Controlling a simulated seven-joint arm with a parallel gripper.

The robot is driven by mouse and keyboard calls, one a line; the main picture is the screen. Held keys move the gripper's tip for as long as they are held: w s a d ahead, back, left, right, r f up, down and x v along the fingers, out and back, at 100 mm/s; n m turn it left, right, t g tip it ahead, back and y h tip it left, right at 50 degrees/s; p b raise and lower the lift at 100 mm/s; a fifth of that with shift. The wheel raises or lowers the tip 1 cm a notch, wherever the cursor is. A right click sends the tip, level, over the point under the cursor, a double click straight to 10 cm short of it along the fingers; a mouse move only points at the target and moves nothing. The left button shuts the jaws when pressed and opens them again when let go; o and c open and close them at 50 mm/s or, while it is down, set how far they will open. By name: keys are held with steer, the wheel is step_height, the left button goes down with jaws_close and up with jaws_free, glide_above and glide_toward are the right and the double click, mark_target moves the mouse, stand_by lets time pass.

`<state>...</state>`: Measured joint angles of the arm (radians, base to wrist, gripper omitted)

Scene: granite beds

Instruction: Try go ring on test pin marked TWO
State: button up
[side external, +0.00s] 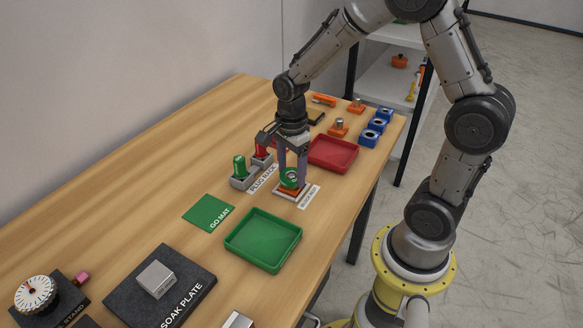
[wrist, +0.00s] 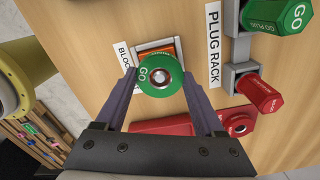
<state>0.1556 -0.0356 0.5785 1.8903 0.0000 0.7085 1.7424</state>
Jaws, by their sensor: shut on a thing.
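The green go ring (wrist: 147,88), lettered GO, is between the two fingers of my gripper (wrist: 160,80), which is shut on it. In the side view the ring (side external: 289,178) and my gripper (side external: 292,176) are low over an orange pin block (side external: 287,191). The block also shows in the wrist view (wrist: 155,52), mostly hidden under the ring. A round metal pin top (wrist: 162,77) shows in the ring's hole. I cannot tell how far down the ring sits. No number on this block is readable.
The block sits on a white-edged nest with a partly hidden label. A plug rack (side external: 242,183) with green and red plugs stands left. A red tray (side external: 333,153) is behind and a green tray (side external: 263,239) in front. Other orange pin blocks (side external: 339,129) and blue blocks (side external: 377,125) stand farther back.

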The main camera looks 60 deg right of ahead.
steer(key=shift+f, duration=0.9)
stand_by(1.6)
steer(key=shift+r, duration=0.1)
steer(key=shift+r, duration=3.45)
